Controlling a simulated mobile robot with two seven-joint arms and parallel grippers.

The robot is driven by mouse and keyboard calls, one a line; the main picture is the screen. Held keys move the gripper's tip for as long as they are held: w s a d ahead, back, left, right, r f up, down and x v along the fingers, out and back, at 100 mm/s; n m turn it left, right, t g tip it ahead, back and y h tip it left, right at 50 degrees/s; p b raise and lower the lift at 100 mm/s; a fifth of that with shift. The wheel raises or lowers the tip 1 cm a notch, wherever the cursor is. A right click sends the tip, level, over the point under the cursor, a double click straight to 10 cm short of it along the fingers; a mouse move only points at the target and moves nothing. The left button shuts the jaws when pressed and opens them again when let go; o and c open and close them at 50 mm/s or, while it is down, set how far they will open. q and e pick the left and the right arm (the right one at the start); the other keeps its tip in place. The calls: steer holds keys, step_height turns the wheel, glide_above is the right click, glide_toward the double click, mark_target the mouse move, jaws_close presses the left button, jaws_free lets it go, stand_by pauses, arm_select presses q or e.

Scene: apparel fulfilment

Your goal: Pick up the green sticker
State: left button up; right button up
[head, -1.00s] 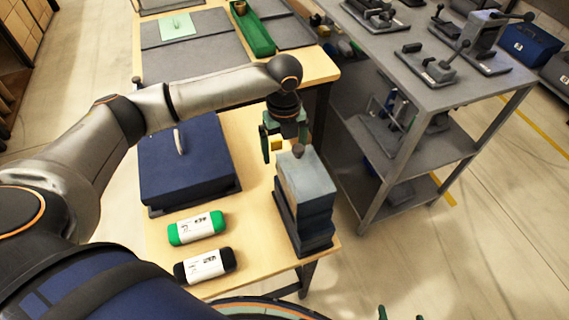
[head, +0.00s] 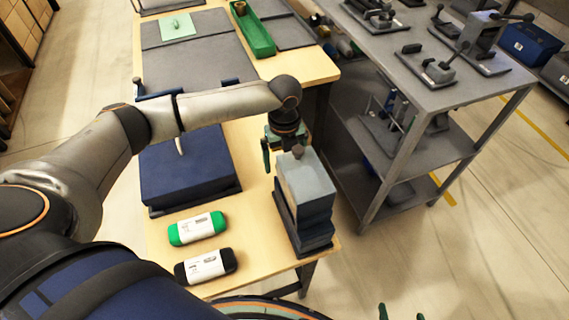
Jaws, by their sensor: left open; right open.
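A green roll-shaped item with a white label (head: 197,229) lies on the wooden table, in front of the dark blue box. A flat light green square (head: 178,27) lies on the grey mat at the far end. I cannot tell from the picture which of these is the sticker. My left gripper (head: 279,153) is open, beside the top of the stacked grey and blue boxes, and away from both green things. Its farther finger is partly hidden. My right gripper (head: 400,314) shows only green fingertips at the bottom edge, apart and empty.
A black labelled roll (head: 205,266) lies just in front of the green one. The dark blue box (head: 187,172) and the box stack (head: 307,185) flank bare tabletop. A long green tray (head: 253,32) lies at the back. A grey shelf cart (head: 440,95) stands right.

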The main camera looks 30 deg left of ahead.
stand_by(0.3)
arm_select(q)
steer(key=shift+c, duration=0.2)
steer(key=c, duration=0.9)
